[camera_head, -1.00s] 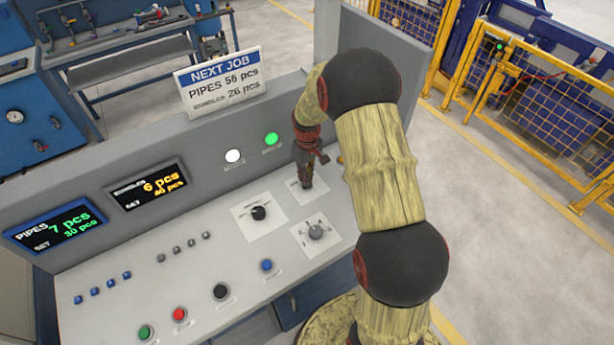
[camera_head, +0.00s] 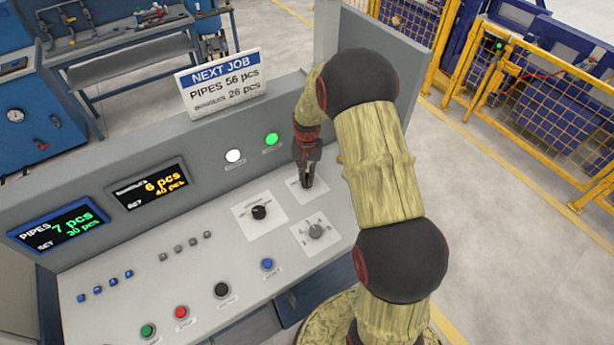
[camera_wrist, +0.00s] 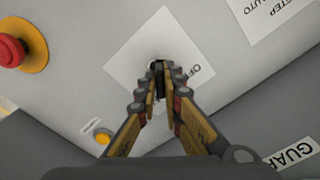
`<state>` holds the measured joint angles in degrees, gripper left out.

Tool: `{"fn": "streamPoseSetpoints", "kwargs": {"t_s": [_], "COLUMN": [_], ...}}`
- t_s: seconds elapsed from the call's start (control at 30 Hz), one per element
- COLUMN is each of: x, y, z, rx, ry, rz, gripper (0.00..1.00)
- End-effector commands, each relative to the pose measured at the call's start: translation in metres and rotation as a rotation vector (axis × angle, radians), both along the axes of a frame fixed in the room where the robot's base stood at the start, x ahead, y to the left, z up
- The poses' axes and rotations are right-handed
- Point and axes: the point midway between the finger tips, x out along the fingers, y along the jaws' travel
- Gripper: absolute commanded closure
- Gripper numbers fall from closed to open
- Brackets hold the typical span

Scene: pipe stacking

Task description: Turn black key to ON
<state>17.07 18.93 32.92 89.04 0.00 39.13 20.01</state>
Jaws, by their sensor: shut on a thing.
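The black key (camera_wrist: 157,67) stands in a white label plate (camera_wrist: 140,50) on the grey console, with "OFF" readable to its right. My gripper (camera_wrist: 158,84) is shut on the key, one finger on each side of it. The fingers hide most of the key and part of the label, so its exact pointing is hard to tell. In the head view my gripper (camera_head: 308,183) points down at the upper right plate of the panel, and the key is hidden there.
A black knob (camera_head: 259,212) and a grey knob (camera_head: 316,231) sit on neighbouring plates. In the wrist view a red mushroom button (camera_wrist: 12,50) on a yellow base and a small yellow button (camera_wrist: 102,137) are nearby. The console's back wall (camera_head: 200,150) rises behind, with white and green lamps.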

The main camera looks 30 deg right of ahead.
Motion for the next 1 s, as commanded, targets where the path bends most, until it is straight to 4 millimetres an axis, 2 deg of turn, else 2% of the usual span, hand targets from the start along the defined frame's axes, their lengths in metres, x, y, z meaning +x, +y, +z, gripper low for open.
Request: {"fn": "streamPoseSetpoints", "kwargs": {"t_s": [0.3,0.8,0.83,1.0], "x": [0.0011,0.0012,0.0012,0.0007], "y": [-0.0003,-0.0003,-0.0003,-0.0002], "z": [0.001,0.001,0.001,0.0007], "rx": [-0.001,0.0,0.0,0.0], "ry": [-0.003,-0.002,-0.002,-0.002], "rz": [-0.104,-0.121,-0.121,-0.12], "gripper": [1.0,1.0,0.91,0.81]}}
